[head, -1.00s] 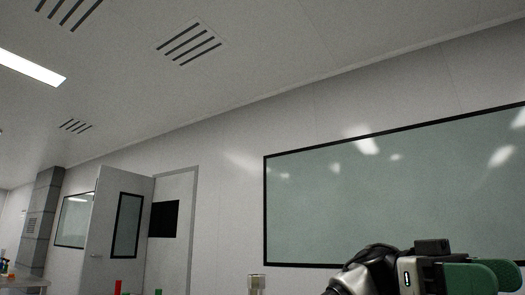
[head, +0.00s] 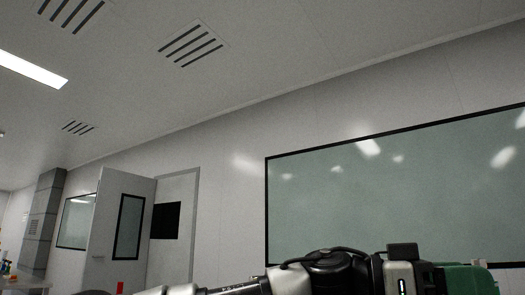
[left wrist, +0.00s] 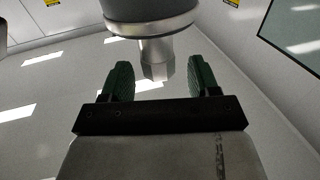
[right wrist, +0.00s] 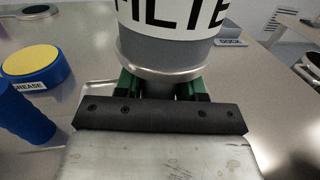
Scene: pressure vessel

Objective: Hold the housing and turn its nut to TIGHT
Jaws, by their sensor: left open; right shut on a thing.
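The housing (right wrist: 165,52), a grey cylinder with a white label partly reading "FILTE", stands upright in the right wrist view. My right gripper (right wrist: 162,88) is shut on its narrow part below the metal rim. In the left wrist view a metal cylinder end (left wrist: 150,22) carries a hexagonal nut (left wrist: 155,62). My left gripper (left wrist: 160,76) is open, its green fingers on either side of the nut with visible gaps. Whether the nut is fully between the pads in depth I cannot tell. The left gripper (head: 468,279) also shows at the head view's bottom right. The TIGHT mark is not visible.
The right wrist view shows a metal table (right wrist: 262,90) with a blue, yellow-topped container marked GREASE (right wrist: 32,65), a blue object (right wrist: 22,112) at left, and a plate marked DOCK (right wrist: 230,40) behind.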

